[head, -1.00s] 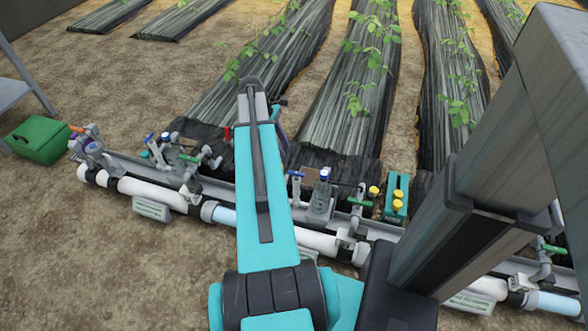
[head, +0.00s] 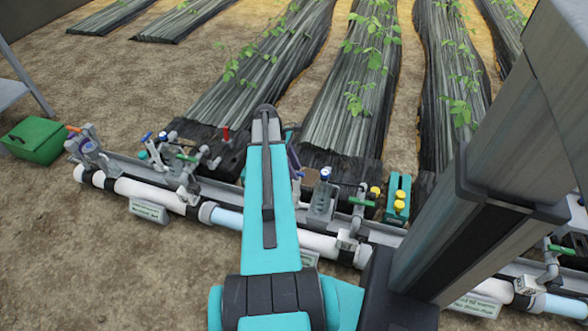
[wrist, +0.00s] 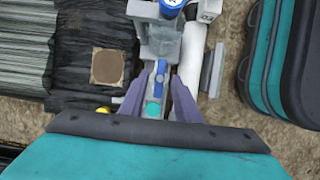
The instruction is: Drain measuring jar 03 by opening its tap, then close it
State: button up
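My gripper (wrist: 161,78) shows in the wrist view as two purple-grey fingers, spread apart with nothing gripped. Between and below them is a grey part with a blue bar (wrist: 160,70) and a teal disc (wrist: 153,107); I cannot tell whether this is the tap. Just beyond the fingertips is a grey fitting (wrist: 160,40) with a blue cap (wrist: 172,4), beside a partly cut tag (wrist: 207,12) that seems to end in 3. In the head view a blue-capped grey unit (head: 321,203) stands right of my arm. My arm hides most of the gripper there. No jar number is readable there.
A white pipe (head: 318,243) runs along the skid with green-handled valves (head: 361,201). A teal box with yellow knobs (head: 398,194) stands right of the blue-capped unit. A red-handled valve (head: 226,133) is left of my arm. A green box (head: 36,138) sits far left.

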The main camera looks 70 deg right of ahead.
jog(key=shift+f, duration=0.1)
grip_shut()
